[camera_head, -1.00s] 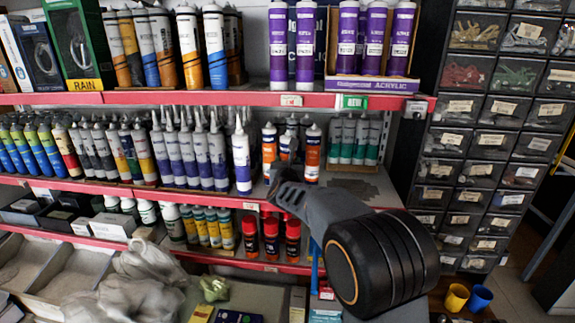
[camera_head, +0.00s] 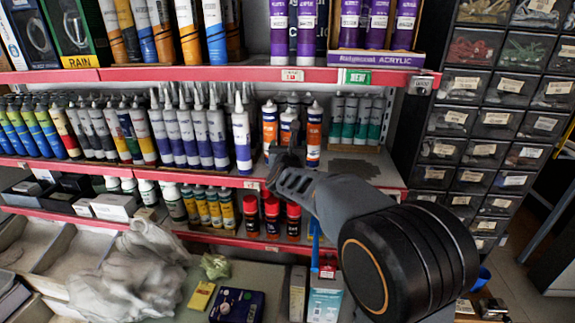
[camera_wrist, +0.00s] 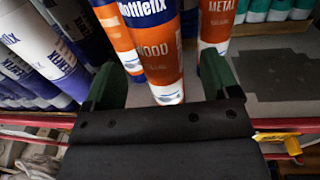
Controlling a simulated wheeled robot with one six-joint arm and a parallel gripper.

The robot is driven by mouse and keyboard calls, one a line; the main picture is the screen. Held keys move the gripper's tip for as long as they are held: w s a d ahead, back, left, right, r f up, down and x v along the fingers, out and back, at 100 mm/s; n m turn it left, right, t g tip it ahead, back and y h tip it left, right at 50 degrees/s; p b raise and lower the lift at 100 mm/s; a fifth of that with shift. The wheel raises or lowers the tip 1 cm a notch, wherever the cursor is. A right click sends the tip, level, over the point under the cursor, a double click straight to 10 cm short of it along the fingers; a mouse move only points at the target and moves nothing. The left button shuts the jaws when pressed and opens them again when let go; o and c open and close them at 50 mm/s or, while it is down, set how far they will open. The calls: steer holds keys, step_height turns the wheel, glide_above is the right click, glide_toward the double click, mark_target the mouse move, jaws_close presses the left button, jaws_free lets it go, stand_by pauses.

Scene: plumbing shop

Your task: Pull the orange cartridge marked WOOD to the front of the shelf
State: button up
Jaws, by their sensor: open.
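The orange cartridge marked WOOD (camera_wrist: 155,50) stands upright on the shelf, white-orange with a blue brand band. In the wrist view it is between the two dark green fingers of my gripper (camera_wrist: 158,84), which are open on either side of it. I cannot tell whether either finger touches it. In the head view my gripper (camera_head: 287,158) is at the shelf front, and the WOOD cartridge (camera_head: 287,126) shows behind it with its lower part hidden.
An orange cartridge marked METAL (camera_wrist: 215,25) stands close on the right. Another orange cartridge (camera_wrist: 116,35) is behind left. White-and-blue cartridges (camera_wrist: 35,45) stand at the left, green-and-white ones (camera_head: 362,122) at the right. Bare shelf (camera_head: 345,166) lies front right. A red shelf edge (camera_head: 225,179) runs below.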

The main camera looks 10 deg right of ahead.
steer(key=b+v, duration=0.2)
steer(key=v, duration=0.7)
steer(key=shift+s, duration=0.35)
steer(key=s+a+f+n+g+y, duration=0.35)
steer(key=f+n, duration=0.25)
steer(key=n, duration=0.6)
steer(key=s+a+f+n+g+y, duration=0.25)
steer(key=a+f+n+y, duration=0.2)
steer(key=n, duration=0.85)
steer(key=s+d+f+n+g+h, duration=0.1)
steer(key=s+d+f+n+g, duration=0.2)
steer(key=s+d+n, duration=0.3)
steer(key=s+d+f+n+g+h, duration=0.2)
steer(key=s+d+f+n+g, duration=0.2)
steer(key=s, duration=0.7)
steer(key=shift+s+d+n+g+h, duration=0.35)
steer(key=shift+d+n, duration=1)
steer(key=shift+n, duration=0.55)
